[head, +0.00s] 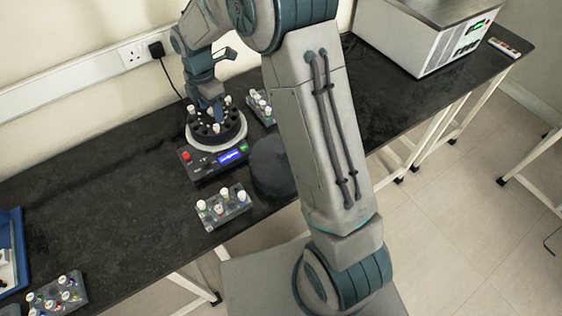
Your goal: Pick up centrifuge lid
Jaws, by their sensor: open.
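The centrifuge (206,171) stands on the black bench, its rotor uncovered with several tubes in it. Its front panel has a red button, a lit blue display and a green button. A dark grey round piece, which looks like the centrifuge lid (268,166), lies on the bench just right of the centrifuge near the front edge. My arm hides its right side. My gripper (212,112) points down over the rotor, open, to the upper left of the lid and apart from it. Its fingertips are small and partly lost against the dark rotor, so contact there cannot be told.
A tube rack (236,212) stands in front of the centrifuge and another rack (262,106) behind it. A third rack (40,300) and a blue tray (17,243) are at lower left. A white instrument (425,45) stands at the back right. The bench left of the centrifuge is clear.

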